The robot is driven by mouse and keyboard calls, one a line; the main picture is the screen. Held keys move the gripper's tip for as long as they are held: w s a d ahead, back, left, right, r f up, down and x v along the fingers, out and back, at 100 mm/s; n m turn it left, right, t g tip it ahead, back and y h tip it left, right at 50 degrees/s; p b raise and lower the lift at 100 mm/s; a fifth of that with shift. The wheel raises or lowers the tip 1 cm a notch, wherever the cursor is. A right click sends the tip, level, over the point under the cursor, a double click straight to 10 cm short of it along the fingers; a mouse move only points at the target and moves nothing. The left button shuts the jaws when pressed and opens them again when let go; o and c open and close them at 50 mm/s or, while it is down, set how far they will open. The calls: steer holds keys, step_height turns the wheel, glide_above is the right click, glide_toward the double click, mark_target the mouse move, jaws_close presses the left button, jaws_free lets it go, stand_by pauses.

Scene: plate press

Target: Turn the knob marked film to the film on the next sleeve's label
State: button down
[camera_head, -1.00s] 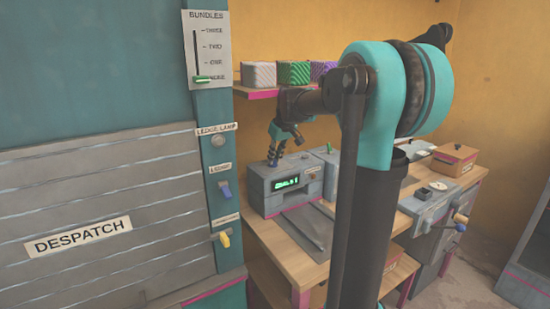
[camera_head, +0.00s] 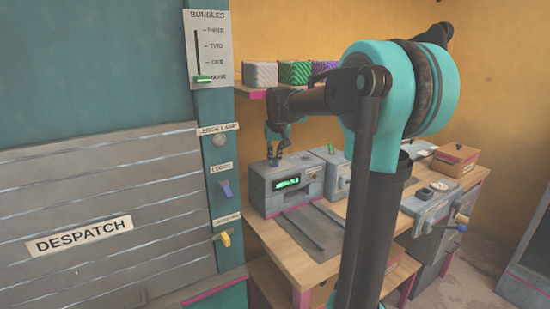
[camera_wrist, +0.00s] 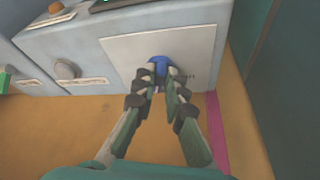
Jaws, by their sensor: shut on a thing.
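A grey machine (camera_head: 302,190) with a lit green display (camera_head: 287,183) stands on the wooden bench. In the wrist view its top (camera_wrist: 112,50) carries a pale square panel (camera_wrist: 128,58). My gripper (camera_wrist: 160,76) is shut on a blue knob (camera_wrist: 157,67) on that panel, with a fingertip on each side. Small lettering beside the knob is partly covered and unreadable. A grey knob (camera_wrist: 67,69) sits left of the panel, with a label (camera_wrist: 82,82) too blurred to read. In the head view my gripper (camera_head: 274,157) points down onto the machine's top left. I see no sleeve label.
An orange button (camera_wrist: 55,8) is at the wrist view's top left. Patterned boxes (camera_head: 295,72) stand on a shelf behind my arm. A despatch shutter (camera_head: 100,190) and a post with switches (camera_head: 222,180) stand at left. A lever unit (camera_head: 435,203) is at right.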

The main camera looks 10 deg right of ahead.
steer(key=c, duration=1.6)
jaws_free()
steer(key=shift+r, duration=0.1)
steer(key=v, duration=0.7)
steer(key=shift+s+r, duration=0.15)
